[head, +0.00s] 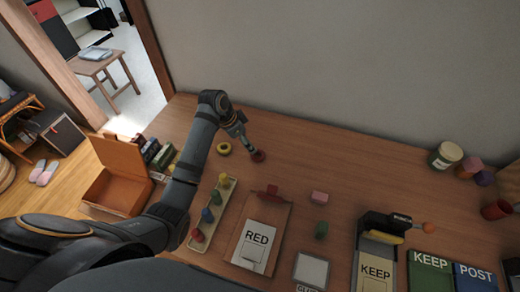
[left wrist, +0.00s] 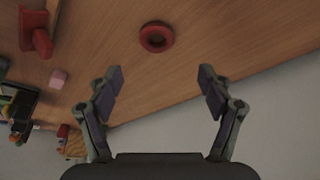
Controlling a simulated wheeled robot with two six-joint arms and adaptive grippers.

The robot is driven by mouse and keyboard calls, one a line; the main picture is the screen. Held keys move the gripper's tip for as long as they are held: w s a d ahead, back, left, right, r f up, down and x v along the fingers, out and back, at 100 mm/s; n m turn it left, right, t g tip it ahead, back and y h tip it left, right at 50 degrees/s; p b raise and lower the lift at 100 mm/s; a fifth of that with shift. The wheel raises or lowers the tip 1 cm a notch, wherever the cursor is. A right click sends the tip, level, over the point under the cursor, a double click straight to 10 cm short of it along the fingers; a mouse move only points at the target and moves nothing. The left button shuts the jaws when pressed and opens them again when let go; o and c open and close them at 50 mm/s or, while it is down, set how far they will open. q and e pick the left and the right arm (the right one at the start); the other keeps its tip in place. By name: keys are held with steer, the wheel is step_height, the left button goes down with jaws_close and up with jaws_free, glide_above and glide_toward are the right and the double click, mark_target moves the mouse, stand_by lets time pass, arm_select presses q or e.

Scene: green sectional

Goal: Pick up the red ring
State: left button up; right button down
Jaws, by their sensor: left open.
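The red ring (head: 258,156) lies flat on the wooden table near the back wall. In the left wrist view the red ring (left wrist: 157,37) is fully visible, with its dark hole showing. It lies ahead of my left gripper and sits between the lines of the two fingers, apart from both. My left gripper (head: 245,146) is above the table, close to the ring on its left side in the head view. In the left wrist view the left gripper (left wrist: 160,85) is open and empty. My right gripper is not in view.
A yellow ring (head: 224,148) lies left of the gripper. A peg board (head: 213,215) with coloured pegs, a card marked RED (head: 255,246), a red stamp-like piece (head: 268,192) and a pink block (head: 319,197) are nearer. An open box (head: 117,178) stands left.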

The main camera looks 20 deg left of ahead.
mark_target(260, 156)
arm_select(q)
steer(key=x, duration=0.3)
steer(key=shift+s, duration=0.15)
steer(key=x, duration=0.2)
steer(key=shift+d+f, duration=0.15)
steer(key=shift+f, duration=0.15)
steer(key=x, duration=0.4)
steer(key=shift+s+p, duration=0.1)
steer(key=shift+p, duration=0.25)
steer(key=shift+f, duration=0.25)
steer(key=c, duration=0.9)
steer(key=shift+c, duration=0.2)
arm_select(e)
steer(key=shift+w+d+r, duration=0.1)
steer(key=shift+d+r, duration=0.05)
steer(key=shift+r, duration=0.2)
arm_select(q)
steer(key=shift+r, duration=0.15)
